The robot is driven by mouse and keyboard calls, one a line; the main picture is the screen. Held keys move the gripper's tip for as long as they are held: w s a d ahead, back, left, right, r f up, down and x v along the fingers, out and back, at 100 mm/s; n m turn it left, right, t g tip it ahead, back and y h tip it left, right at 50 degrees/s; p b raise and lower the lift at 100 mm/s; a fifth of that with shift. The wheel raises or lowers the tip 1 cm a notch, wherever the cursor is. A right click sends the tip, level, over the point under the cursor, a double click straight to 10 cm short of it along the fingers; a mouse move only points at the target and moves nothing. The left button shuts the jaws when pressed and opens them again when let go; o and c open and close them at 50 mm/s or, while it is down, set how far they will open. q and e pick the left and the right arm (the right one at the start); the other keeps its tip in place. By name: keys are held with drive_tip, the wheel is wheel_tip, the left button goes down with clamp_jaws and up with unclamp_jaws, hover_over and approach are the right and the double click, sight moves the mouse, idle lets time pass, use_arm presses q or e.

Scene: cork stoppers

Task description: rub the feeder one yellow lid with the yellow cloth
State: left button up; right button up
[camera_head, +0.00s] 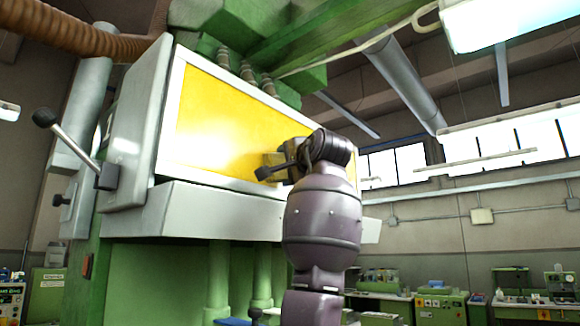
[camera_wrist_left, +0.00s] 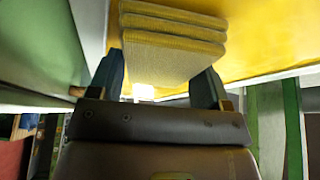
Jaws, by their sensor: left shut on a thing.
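The yellow lid (camera_head: 225,125) is a large tilted yellow panel in a pale frame on the front of a green machine. It also fills the top of the left wrist view (camera_wrist_left: 268,35). The yellow cloth (camera_wrist_left: 172,48) is a folded, layered pad between the fingers of my left gripper (camera_wrist_left: 160,82). In the head view the cloth (camera_head: 271,158) shows small and partly hidden at the lower right part of the lid. My left gripper (camera_head: 280,170) is shut on it. The cloth is against or very close to the lid; contact is unclear. My right gripper is not in view.
A lever with a dark knob (camera_head: 45,117) sticks out at the machine's left side. A pale ledge (camera_head: 190,212) runs below the lid. Green blocks and pipes (camera_head: 245,65) stand above it. Workbenches with small machines (camera_head: 440,300) are far off at the right.

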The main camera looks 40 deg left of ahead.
sight(277, 162)
use_arm(q)
drive_tip(key=shift+s+a+b, duration=0.15)
drive_tip(key=shift+s+b, duration=0.9)
drive_tip(key=shift+s, duration=0.4)
drive_tip(key=shift+s+a+b, duration=0.15)
drive_tip(key=shift+s+b, duration=0.85)
drive_tip(key=shift+s, duration=0.45)
drive_tip(key=shift+s+a+b, duration=0.15)
drive_tip(key=shift+s+b, duration=0.5)
drive_tip(key=shift+s, duration=1)
drive_tip(key=shift+s+b, duration=0.35)
drive_tip(key=shift+s, duration=0.75)
drive_tip(key=shift+w+r+p, duration=0.1)
drive_tip(key=shift+w+p, duration=0.3)
drive_tip(key=shift+p, duration=0.05)
drive_tip(key=shift+w+d+p, duration=0.15)
drive_tip(key=shift+w+p, duration=0.75)
drive_tip(key=shift+w, duration=0.85)
drive_tip(key=shift+w+d+p, duration=0.1)
drive_tip(key=shift+w+p, duration=0.8)
drive_tip(key=shift+w, duration=0.85)
